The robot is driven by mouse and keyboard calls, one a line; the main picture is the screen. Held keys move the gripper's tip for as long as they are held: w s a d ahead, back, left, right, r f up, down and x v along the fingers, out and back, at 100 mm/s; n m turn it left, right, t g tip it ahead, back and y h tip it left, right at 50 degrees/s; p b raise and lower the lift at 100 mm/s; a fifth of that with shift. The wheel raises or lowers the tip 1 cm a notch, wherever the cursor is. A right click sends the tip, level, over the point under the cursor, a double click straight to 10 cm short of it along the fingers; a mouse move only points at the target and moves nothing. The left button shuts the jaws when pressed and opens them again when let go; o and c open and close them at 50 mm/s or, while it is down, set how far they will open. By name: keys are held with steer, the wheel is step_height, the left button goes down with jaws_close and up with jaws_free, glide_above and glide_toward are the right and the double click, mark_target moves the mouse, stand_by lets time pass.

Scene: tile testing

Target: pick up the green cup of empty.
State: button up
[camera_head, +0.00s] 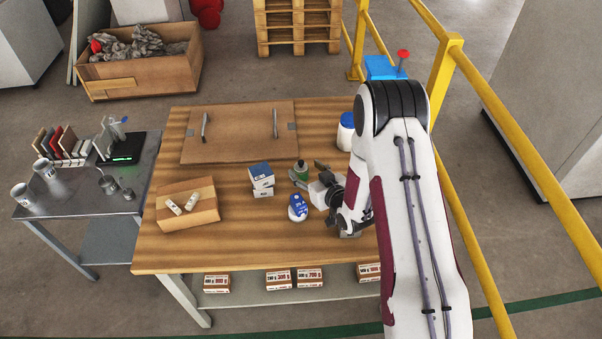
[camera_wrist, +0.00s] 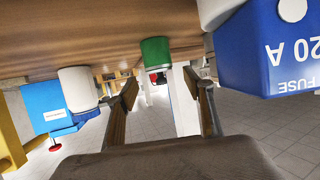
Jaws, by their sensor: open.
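The green cup (camera_head: 301,170) stands on the wooden table, right of the middle, beside the tip of my gripper (camera_head: 318,176). In the wrist view, which is upside down, the green cup (camera_wrist: 156,52) is beyond the fingertips and roughly in line with the space between them. My gripper (camera_wrist: 160,90) is open, with its two fingers apart and nothing between them. Its fingers are near the cup, but I cannot tell the exact distance. The inside of the cup is too small to make out.
A white jar (camera_head: 346,132) stands behind, near my arm. A cardboard box (camera_head: 187,204) lies left. A brown board (camera_head: 235,145) covers the back.

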mark_target(304, 172)
steer(key=shift+f, duration=0.3)
steer(key=shift+f, duration=0.5)
steer(key=shift+x, duration=2.5)
steer(key=c, duration=1.3)
